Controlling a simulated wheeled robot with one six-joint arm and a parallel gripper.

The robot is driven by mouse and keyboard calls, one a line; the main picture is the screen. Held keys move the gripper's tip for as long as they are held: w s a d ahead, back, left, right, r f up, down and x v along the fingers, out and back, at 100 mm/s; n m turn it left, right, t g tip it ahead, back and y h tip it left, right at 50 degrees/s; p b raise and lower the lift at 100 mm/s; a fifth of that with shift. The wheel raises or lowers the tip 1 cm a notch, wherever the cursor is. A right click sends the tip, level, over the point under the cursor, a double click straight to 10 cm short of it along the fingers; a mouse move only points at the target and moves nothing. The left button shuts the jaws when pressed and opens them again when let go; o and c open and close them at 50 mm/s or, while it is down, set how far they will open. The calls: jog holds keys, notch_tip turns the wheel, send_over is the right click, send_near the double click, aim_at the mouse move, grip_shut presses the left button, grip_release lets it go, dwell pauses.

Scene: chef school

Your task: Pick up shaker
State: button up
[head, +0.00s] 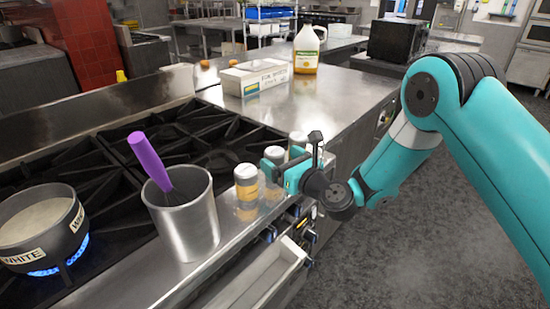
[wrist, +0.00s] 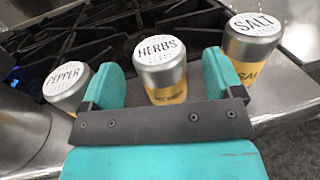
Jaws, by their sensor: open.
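Three shakers with silver tops and yellow lower bodies stand in a row on the steel front ledge of the stove. In the wrist view they read PEPPER (wrist: 68,85) at left, HERBS (wrist: 161,62) in the middle and SALT (wrist: 254,42) at right. My gripper (wrist: 162,78) is open, with one teal finger on each side of the herbs shaker; I cannot tell whether either touches it. In the head view, the pepper shaker (head: 246,183) stands clear to the left of my gripper (head: 282,170), which hides much of the herbs shaker. The salt shaker (head: 298,140) shows behind the gripper.
A steel pot (head: 185,225) holding a purple-handled whisk (head: 150,160) stands left of the shakers. A saucepan (head: 40,228) sits over a lit blue flame (head: 60,264). A white box (head: 255,77) and a jug (head: 306,50) stand on the counter behind. An open drawer (head: 262,280) juts out below.

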jog(key=shift+r+p+x, duration=0.25)
jog(key=shift+p+x, duration=0.3)
jog(key=shift+x, duration=0.6)
jog(key=shift+w+a+f, duration=0.2)
jog(key=shift+w+a, duration=0.05)
jog(key=shift+w, duration=0.05)
jog(key=c, duration=1.1)
jog(key=shift+r, duration=0.2)
notch_tip(320, 180, up, 25)
jog(key=p, duration=0.6)
jog(key=shift+f+p, duration=0.15)
jog(key=shift+p, duration=0.15)
